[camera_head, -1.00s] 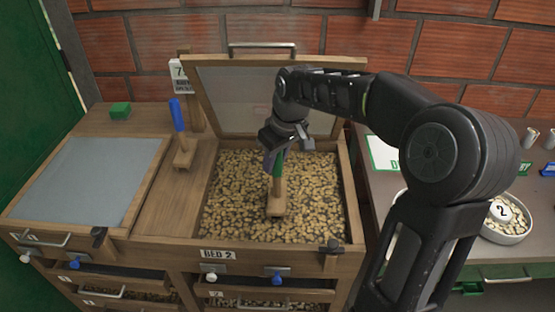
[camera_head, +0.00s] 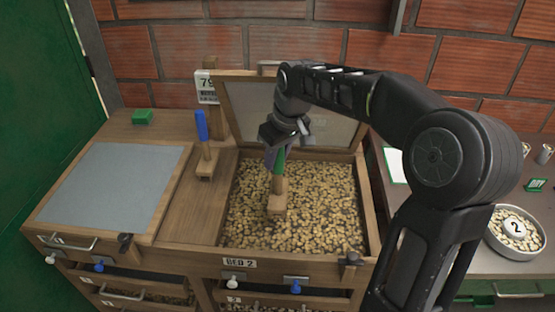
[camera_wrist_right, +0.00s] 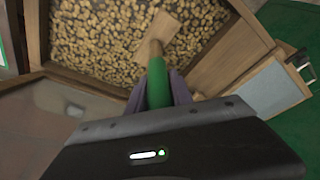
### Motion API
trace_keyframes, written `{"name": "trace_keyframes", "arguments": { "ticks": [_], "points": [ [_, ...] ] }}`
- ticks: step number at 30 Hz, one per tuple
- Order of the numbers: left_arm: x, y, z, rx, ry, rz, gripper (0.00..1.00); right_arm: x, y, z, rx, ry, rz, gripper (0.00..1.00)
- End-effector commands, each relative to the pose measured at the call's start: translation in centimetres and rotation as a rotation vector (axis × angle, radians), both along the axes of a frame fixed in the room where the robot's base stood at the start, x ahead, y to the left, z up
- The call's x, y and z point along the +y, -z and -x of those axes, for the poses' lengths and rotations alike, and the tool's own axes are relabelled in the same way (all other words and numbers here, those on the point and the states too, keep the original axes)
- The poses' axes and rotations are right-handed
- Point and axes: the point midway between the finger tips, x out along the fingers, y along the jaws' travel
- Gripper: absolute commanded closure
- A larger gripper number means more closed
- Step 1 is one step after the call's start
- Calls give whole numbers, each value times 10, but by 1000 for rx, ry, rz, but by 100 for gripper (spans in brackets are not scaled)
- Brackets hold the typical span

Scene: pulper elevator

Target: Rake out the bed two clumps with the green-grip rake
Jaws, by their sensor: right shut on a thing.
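Bed two (camera_head: 237,262) is an open wooden box with its lid raised, filled with a layer of tan beans (camera_head: 325,210). The green-grip rake (camera_head: 277,190) stands nearly upright in the left part of the bed, its wooden head down at the beans. My right gripper (camera_head: 277,150) is shut on the green grip from above. In the right wrist view the green grip (camera_wrist_right: 158,85) runs out from between the fingers to the wooden head (camera_wrist_right: 158,38) against the beans. Clumps cannot be told apart from loose beans. My left gripper is out of view.
A blue-handled rake (camera_head: 203,145) stands on the wood strip left of the bed. A grey-covered bed (camera_head: 115,190) lies further left, with a green block (camera_head: 142,117) behind it. The raised lid (camera_head: 330,125) borders the back.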

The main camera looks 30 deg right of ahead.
Motion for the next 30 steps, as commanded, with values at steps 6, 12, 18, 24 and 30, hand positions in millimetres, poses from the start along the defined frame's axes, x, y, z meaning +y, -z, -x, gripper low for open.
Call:
{"name": "trace_keyframes", "arguments": {
  "ticks": [6, 12, 18, 24, 30],
  "points": [
    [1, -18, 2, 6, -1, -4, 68, 2, -24, -2, -1, -1, 1, 100],
    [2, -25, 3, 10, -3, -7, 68, 3, -36, -3, -2, -1, 1, 100],
    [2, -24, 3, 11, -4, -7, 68, 4, -36, -3, -2, -1, 1, 100],
    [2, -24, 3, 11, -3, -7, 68, 3, -36, -3, -2, -1, 1, 100],
    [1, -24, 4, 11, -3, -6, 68, 3, -35, -2, -2, 0, 1, 100]
  ]
}}
